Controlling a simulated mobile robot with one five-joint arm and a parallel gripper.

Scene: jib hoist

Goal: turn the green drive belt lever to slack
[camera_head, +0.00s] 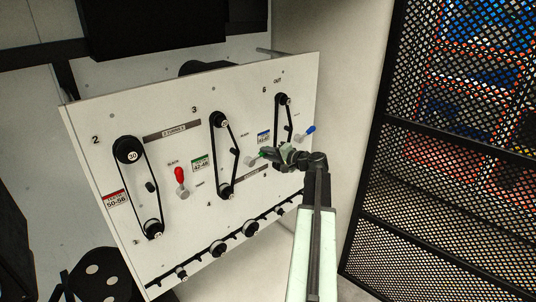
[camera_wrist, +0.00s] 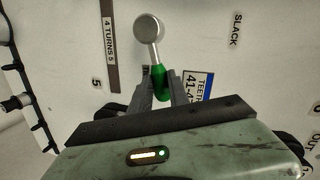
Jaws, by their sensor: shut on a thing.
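The green lever's short handle (camera_wrist: 159,80) sits between the fingers of my gripper (camera_wrist: 160,88) in the wrist view, and the fingers are shut on it. Its round grey hub (camera_wrist: 148,27) is on the white panel, with the handle pointing down from it in that view. The printed word SLACK (camera_wrist: 237,28) is to the right of the hub; a second label behind the fingers is mostly hidden. In the head view, my gripper (camera_head: 271,154) reaches the green handle (camera_head: 262,153) from the right, and the handle points right from its hub (camera_head: 250,160).
The tilted white panel (camera_head: 90,125) carries three black belt loops. A red lever (camera_head: 180,176) is to the left and a blue lever (camera_head: 309,129) to the upper right, close to my arm. A black mesh screen (camera_head: 450,150) stands at the right.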

